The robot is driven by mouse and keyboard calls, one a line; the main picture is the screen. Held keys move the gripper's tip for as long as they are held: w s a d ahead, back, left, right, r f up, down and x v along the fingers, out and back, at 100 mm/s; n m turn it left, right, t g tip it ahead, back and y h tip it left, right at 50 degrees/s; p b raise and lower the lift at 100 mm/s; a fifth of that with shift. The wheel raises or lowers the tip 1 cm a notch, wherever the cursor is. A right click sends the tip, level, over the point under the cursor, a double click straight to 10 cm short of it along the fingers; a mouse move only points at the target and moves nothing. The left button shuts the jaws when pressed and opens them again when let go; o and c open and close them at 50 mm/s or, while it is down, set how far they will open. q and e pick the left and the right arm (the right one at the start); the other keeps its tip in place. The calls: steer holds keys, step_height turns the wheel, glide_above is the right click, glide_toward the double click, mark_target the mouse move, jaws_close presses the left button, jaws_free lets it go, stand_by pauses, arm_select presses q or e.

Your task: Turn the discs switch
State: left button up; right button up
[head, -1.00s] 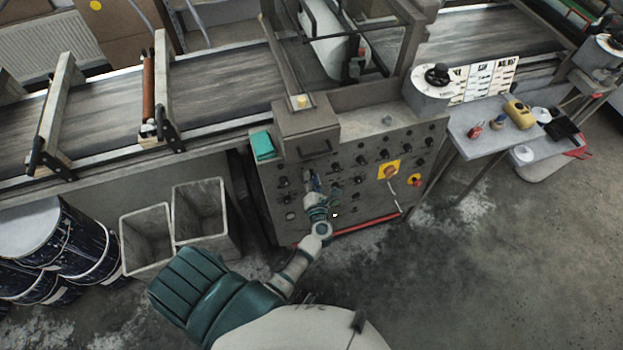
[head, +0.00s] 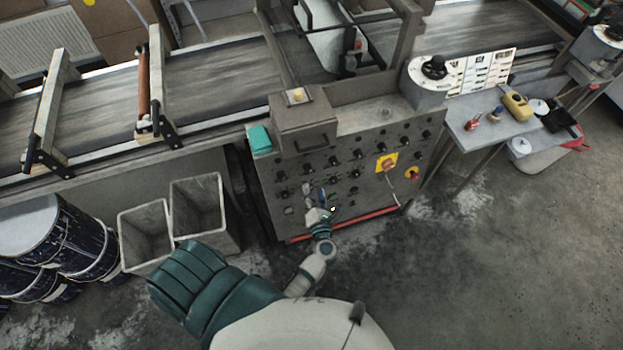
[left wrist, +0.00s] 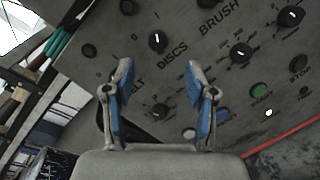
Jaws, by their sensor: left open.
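The grey control panel (head: 350,165) carries rows of black knobs. In the left wrist view, a "DISCS" label (left wrist: 172,72) lies between and just beyond my fingertips. A black knob with a white pointer mark (left wrist: 157,41) sits above that label. Contact with the panel is not visible. My right gripper is not visible.
A yellow-backed red switch (head: 386,163) and another red-yellow one sit on the panel's right. Other knobs (left wrist: 240,52) and a green button (left wrist: 259,90) lie nearby. Two grey bins (head: 197,208) stand left. A side table (head: 480,140) stands right.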

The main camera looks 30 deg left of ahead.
arm_select(q)
steer(key=shift+v, duration=1.9)
steer(key=shift+w, duration=0.1)
steer(key=w+d+f+m+t+h, duration=0.1)
steer(key=d+f+m+t+h, duration=0.2)
steer(key=d+f+m+h, duration=0.85)
steer(key=s+f+m+g+h, duration=0.2)
steer(key=s+f+m+g, duration=0.3)
steer(key=f+m, duration=0.65)
steer(key=s+a+f+m+g, duration=0.3)
steer(key=s+f+m, duration=0.2)
steer(key=s, duration=0.2)
steer(key=s+a+f+m+g+y, duration=0.1)
steer(key=s+a+f+m+g, duration=0.2)
steer(key=s, duration=0.5)
steer(key=s+a+f+m+g+y, duration=0.1)
steer(key=s+a+f+m+g, duration=0.2)
steer(key=s+a+f+m, duration=0.2)
steer(key=s+f+m, duration=0.2)
steer(key=s, duration=0.1)
steer(key=shift+g, duration=0.3)
